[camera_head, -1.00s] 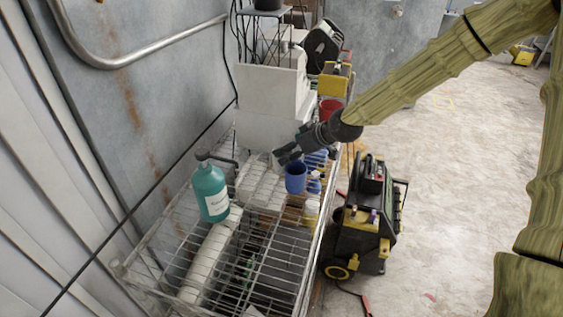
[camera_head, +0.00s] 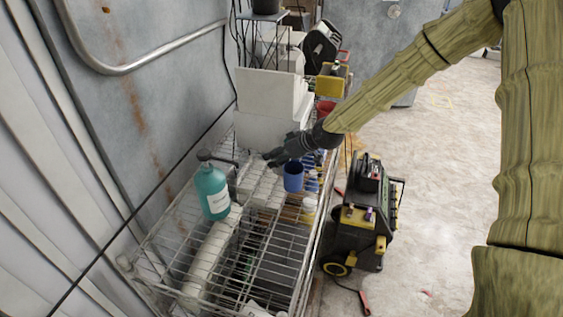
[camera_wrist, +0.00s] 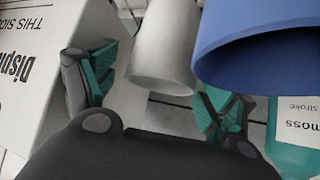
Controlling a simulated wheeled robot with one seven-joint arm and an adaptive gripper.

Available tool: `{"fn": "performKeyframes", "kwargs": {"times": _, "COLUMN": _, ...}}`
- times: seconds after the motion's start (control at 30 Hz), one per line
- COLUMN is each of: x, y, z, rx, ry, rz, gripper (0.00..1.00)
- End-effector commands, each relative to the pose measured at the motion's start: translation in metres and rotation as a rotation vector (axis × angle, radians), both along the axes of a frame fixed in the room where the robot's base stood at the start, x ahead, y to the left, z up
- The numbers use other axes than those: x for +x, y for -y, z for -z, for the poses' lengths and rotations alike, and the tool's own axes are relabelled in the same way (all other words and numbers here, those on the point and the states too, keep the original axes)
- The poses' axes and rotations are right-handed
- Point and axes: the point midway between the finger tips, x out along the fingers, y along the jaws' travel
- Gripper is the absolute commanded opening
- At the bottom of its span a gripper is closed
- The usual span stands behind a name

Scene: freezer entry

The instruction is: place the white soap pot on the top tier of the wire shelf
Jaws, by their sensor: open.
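The white soap pot (camera_wrist: 163,50) shows in the wrist view as a plain white tapered cylinder, ahead of and between my spread fingers. My gripper (camera_wrist: 155,95) is open, with a visible gap around the pot. In the head view my gripper (camera_head: 270,158) is low over the far part of the wire shelf (camera_head: 272,262), left of the blue cup. The pot cannot be made out clearly there, near the dark fingers. The blue cup (camera_head: 293,177) stands close beside it, and in the wrist view the cup (camera_wrist: 262,50) is just right of the pot.
A teal pump bottle (camera_head: 212,191) stands on the shelf's left side; its label shows in the wrist view (camera_wrist: 296,118). A white box (camera_wrist: 35,60) is close to my left finger. A black and yellow machine (camera_head: 362,222) stands on the floor right of the shelf.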

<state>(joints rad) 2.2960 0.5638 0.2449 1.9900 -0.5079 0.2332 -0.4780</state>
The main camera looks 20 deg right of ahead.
Motion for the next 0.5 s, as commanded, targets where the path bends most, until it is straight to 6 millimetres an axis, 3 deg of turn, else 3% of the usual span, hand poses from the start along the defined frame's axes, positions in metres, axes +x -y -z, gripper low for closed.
{"fn": "performKeyframes", "kwargs": {"times": 0.13, "x": -0.0004, "y": 0.0008, "z": 0.0005, "rx": 0.0, "ry": 0.0, "rz": 0.001, "gripper": 0.82}}
{"fn": "performKeyframes", "kwargs": {"times": 0.4, "x": -0.0006, "y": 0.0008, "z": 0.0004, "rx": 0.0, "ry": -0.001, "rz": 0.001, "gripper": 0.35}}
{"fn": "performKeyframes", "kwargs": {"times": 0.5, "x": -0.0006, "y": 0.0006, "z": 0.0005, "rx": 0.0, "ry": -0.001, "rz": 0.001, "gripper": 0.31}}
